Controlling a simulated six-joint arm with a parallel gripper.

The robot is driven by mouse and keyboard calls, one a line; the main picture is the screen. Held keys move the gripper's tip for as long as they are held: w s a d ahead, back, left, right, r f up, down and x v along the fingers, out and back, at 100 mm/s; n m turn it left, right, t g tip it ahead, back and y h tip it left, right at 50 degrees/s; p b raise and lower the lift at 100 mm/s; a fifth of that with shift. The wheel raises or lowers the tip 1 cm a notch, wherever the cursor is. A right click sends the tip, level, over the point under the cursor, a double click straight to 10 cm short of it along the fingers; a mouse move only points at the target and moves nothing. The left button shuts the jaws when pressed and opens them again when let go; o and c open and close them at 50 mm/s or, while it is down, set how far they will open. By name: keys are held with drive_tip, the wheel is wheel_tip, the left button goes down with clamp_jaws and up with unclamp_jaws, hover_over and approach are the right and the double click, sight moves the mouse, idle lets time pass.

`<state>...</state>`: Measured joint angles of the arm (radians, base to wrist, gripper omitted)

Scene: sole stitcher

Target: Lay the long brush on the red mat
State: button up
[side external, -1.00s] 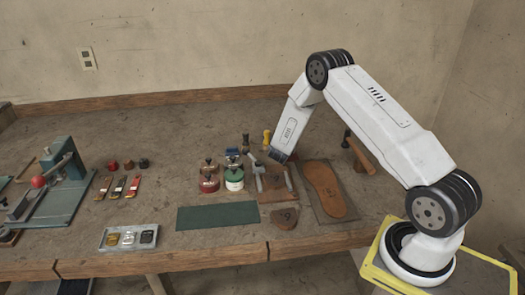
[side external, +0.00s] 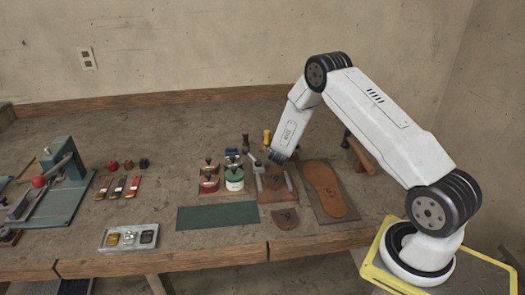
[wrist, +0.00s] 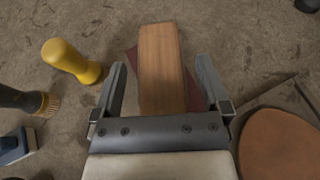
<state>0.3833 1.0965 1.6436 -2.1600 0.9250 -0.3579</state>
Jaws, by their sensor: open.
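In the wrist view a long, flat piece of plain wood (wrist: 160,62), which looks like the back of the long brush, lies over a dark red mat (wrist: 133,58). Only narrow edges of the mat show around it. No bristles can be seen. My gripper (wrist: 162,85) is open, with one finger on each side of the near part of the wood and a gap on both sides. In the side view my arm hides the brush and the red mat.
A yellow-handled tool (wrist: 70,60), a dark brush (wrist: 30,100) and a blue block (wrist: 16,146) are to the left in the wrist view. A brown sole (wrist: 280,145) is at right. In the side view a green mat (side external: 218,216) lies bare in front.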

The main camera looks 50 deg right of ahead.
drive_tip(key=shift+r, duration=0.1)
drive_tip(key=shift+a+r, duration=0.1)
drive_tip(key=v, duration=1.1)
drive_tip(key=shift+s+a+r, duration=0.15)
drive_tip(key=shift+s+a, duration=0.05)
drive_tip(key=shift+a, duration=0.1)
drive_tip(key=shift+s+a+r+m, duration=0.1)
drive_tip(key=shift+s+r+m, duration=0.05)
drive_tip(key=shift+s+m, duration=0.3)
drive_tip(key=s+a+r+m+g+y, duration=0.1)
drive_tip(key=s+a+r+m+y, duration=0.2)
drive_tip(key=s+a+m+y, duration=0.3)
drive_tip(key=s+a+r+m+g+y, duration=0.1)
drive_tip(key=s+a+r+m+y, duration=0.3)
drive_tip(key=s+a+m, duration=0.5)
drive_tip(key=shift+a+r+m+y, duration=0.25)
drive_tip(key=shift+a+m+y, duration=1.05)
drive_tip(key=shift+a+m, duration=2)
